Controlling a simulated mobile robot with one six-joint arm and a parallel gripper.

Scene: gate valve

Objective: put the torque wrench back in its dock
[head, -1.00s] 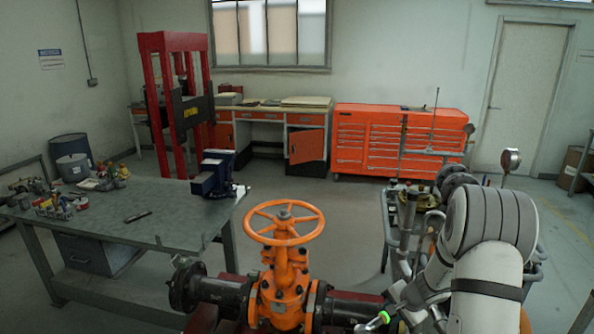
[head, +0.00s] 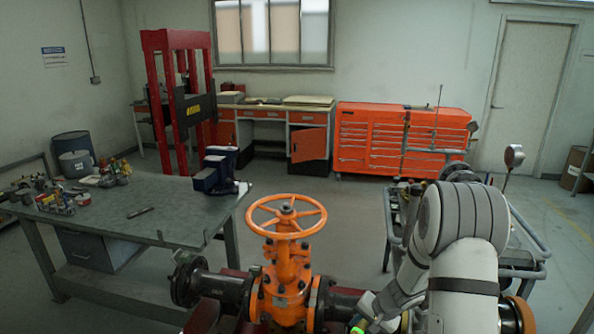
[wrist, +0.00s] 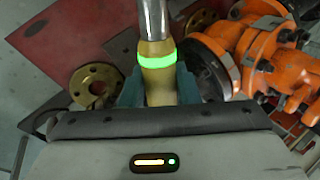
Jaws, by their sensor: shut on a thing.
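The torque wrench (wrist: 157,80) shows in the wrist view as a yellow handle with a glowing green ring and a metal shaft running up out of the frame. My gripper (wrist: 159,92) is shut on the yellow handle, with a teal finger on each side. The far end of the shaft is out of view. In the head view only a green glow (head: 359,329) shows at the bottom edge, below my arm; my gripper is mostly out of that frame. I cannot make out the dock in either view.
The orange gate valve (head: 287,264) stands left of my arm, its flange (wrist: 207,66) close right of the wrench in the wrist view. A brass ring (wrist: 93,85) lies on a red surface (wrist: 65,55). A tool cart (head: 521,244) is behind my arm; a workbench (head: 150,225) is at left.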

